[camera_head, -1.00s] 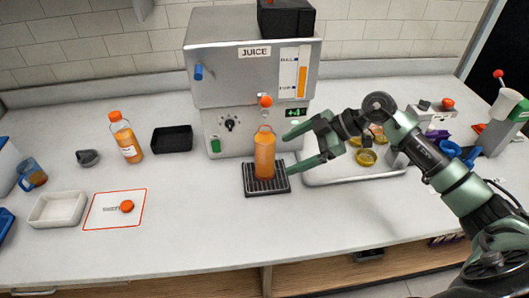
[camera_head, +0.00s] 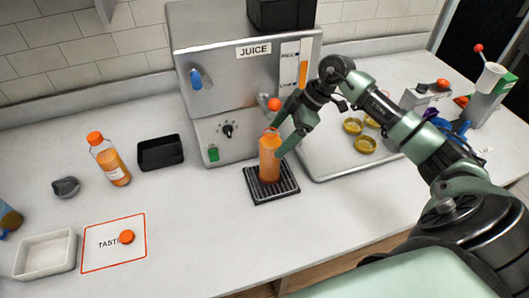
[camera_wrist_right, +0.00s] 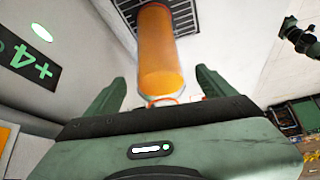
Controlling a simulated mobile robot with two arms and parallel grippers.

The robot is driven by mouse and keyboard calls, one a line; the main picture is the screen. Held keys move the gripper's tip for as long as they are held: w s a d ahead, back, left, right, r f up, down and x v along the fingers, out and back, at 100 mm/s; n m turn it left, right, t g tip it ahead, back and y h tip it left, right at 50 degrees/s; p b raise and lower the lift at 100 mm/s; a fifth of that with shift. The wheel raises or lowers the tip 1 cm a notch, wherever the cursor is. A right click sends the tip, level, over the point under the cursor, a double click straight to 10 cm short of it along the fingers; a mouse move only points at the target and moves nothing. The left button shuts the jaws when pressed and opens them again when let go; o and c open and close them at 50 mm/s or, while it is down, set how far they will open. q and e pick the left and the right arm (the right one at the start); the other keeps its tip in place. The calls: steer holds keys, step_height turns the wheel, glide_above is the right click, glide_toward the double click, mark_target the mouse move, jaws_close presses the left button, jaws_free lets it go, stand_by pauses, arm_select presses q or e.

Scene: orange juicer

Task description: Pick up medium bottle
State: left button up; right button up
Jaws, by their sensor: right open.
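A bottle of orange juice (camera_head: 269,160) stands upright on the black drip grate (camera_head: 286,190) in front of the juice machine. Its upper part looks clear and uncapped. My right gripper (camera_head: 278,138) is open at the bottle's upper part, coming from the right. In the right wrist view the bottle (camera_wrist_right: 160,55) lies between the two spread fingers (camera_wrist_right: 160,78), with visible gaps at both sides. A second bottle with an orange cap (camera_head: 110,162) stands at the left of the counter. My left gripper is not in view.
The steel juice machine (camera_head: 225,90) stands right behind the bottle. A metal tray (camera_head: 335,150) with yellow pieces lies to the right. A black tray (camera_head: 160,152), a white tray (camera_head: 45,256) and a card with an orange cap (camera_head: 127,237) are left. The front counter is clear.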

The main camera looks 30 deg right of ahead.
steer(key=shift+s+p+x, duration=0.2)
steer(key=shift+p+x, duration=0.25)
steer(key=shift+x, duration=0.4)
steer(key=x, duration=0.3)
steer(key=shift+w+d+f+p, duration=0.1)
steer(key=shift+d+f+p, duration=0.1)
steer(key=shift+p, duration=0.2)
steer(key=shift+w+a+f, duration=0.15)
steer(key=shift+a+f, duration=0.1)
steer(key=shift+f, duration=0.2)
jaws_close()
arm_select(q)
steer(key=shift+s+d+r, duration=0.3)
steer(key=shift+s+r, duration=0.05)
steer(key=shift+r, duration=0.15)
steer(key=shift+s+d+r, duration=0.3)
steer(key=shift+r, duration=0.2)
arm_select(e)
steer(key=shift+r, duration=0.1)
